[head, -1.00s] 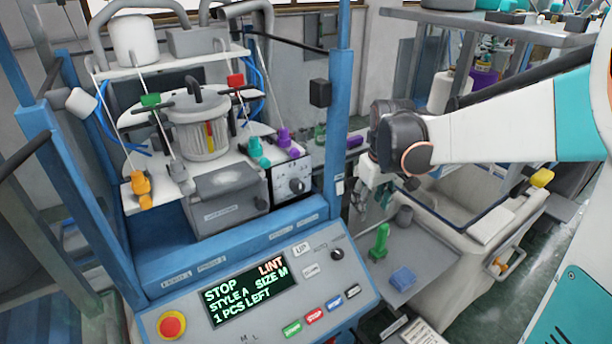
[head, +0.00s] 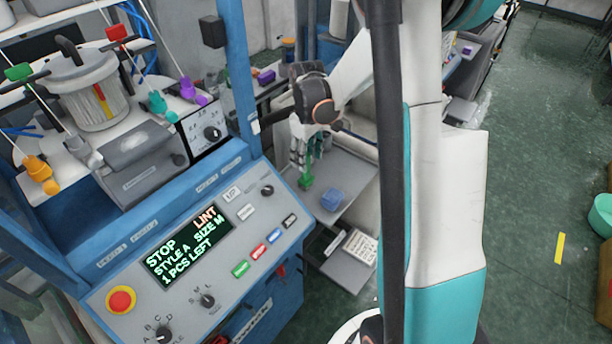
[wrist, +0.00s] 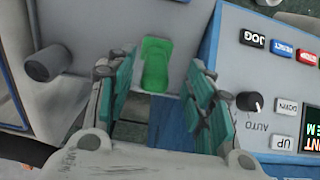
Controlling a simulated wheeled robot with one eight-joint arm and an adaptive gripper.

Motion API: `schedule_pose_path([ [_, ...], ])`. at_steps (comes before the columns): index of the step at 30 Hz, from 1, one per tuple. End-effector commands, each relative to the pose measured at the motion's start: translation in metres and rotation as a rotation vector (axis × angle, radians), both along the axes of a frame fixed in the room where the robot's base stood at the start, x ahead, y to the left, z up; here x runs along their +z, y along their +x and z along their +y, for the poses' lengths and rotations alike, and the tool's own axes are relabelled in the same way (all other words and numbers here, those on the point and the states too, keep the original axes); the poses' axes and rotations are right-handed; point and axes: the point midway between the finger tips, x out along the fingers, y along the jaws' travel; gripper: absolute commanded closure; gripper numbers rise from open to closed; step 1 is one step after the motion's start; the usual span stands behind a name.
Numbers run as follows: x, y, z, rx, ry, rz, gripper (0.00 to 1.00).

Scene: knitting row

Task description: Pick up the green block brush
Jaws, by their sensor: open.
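The green block brush (head: 306,181) stands on a small grey shelf (head: 350,178) beside the blue machine. In the wrist view, the green brush (wrist: 156,62) shows between and beyond the two teal-padded fingers. My gripper (head: 306,150) is over the brush in the head view, fingers pointing down, and partly covers its upper part. In the wrist view my gripper (wrist: 156,78) is open, with a gap on both sides of the brush. I cannot tell how far down the fingers reach around it.
A blue block (head: 333,199) sits on the shelf close to the brush. A grey cylinder (wrist: 48,62) stands left in the wrist view. The machine's control panel (head: 190,245), with knobs and buttons, is close beside the gripper.

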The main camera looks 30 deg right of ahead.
Motion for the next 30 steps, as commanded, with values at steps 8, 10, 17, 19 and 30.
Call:
schedule_pose_path([
  [8,-0.02,0.005,-0.001,0.0,0.0,0.0,0.52],
  [10,-0.031,0.008,-0.002,0.0,0.0,0.0,0.52],
  [17,-0.054,0.008,-0.002,0.0,0.0,0.0,0.52],
  [19,-0.054,0.008,-0.002,0.0,0.0,0.0,0.52],
  [30,-0.054,0.008,-0.002,0.0,0.0,0.0,0.99],
])
